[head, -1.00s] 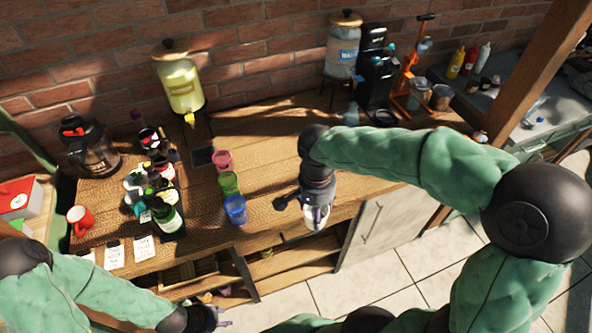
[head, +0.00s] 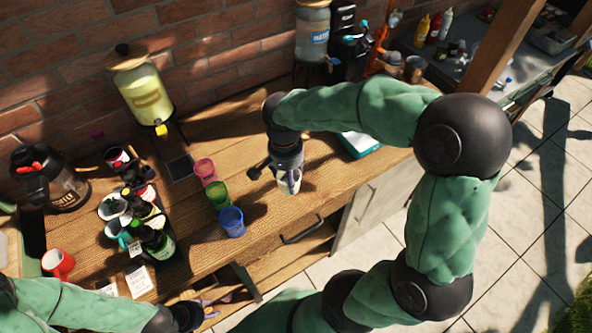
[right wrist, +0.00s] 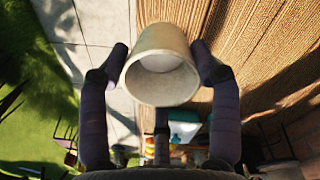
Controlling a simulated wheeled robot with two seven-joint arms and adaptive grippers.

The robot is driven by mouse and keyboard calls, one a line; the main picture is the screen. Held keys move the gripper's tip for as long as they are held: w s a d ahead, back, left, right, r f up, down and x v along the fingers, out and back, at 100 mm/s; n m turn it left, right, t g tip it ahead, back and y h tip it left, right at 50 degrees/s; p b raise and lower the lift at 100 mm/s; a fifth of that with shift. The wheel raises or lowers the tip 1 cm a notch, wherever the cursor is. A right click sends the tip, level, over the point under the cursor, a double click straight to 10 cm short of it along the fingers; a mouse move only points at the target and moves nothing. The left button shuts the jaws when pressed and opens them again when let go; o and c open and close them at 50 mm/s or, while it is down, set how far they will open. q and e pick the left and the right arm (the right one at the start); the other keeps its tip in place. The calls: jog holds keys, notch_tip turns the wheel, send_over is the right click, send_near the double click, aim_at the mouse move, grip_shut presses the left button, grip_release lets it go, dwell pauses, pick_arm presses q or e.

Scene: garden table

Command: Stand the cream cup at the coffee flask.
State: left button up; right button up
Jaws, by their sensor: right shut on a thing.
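The cream cup (right wrist: 163,62) is between the fingers of my right gripper (right wrist: 160,72), which is shut on it. In the head view the cup (head: 289,183) hangs below the right gripper (head: 285,172), above the wooden counter near its front edge. The coffee flask (head: 68,188), a dark glass jug with a black top and red on its lid, stands at the counter's far left, well apart from the cup. My left gripper (head: 212,308) is low in front of the counter, empty, its fingers apart.
Pink (head: 205,171), green (head: 217,194) and blue (head: 231,221) cups stand between the cream cup and a cluster of bottles (head: 152,215). A yellow drink dispenser (head: 143,90) stands behind. Bare counter (head: 240,125) lies behind the coloured cups.

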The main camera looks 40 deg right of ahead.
jog(key=w+d+f, duration=0.1)
jog(key=d+f, duration=0.1)
jog(key=w+d+f, duration=0.2)
jog(key=d+f, duration=0.1)
jog(key=w+d+f+b, duration=0.1)
jog(key=w+d+f, duration=0.1)
jog(key=shift+d+f, duration=0.15)
jog(key=shift+d, duration=0.05)
jog(key=shift+w+d+f+b, duration=0.1)
jog(key=shift+f+b, duration=0.1)
jog(key=shift+f, duration=0.7)
jog(key=shift+w+d+f+b, duration=0.1)
jog(key=shift+f+b, duration=0.05)
jog(key=shift+f, duration=0.75)
jog(key=shift+s+f, duration=0.1)
jog(key=o, duration=1.3)
jog(key=shift+c, duration=0.2)
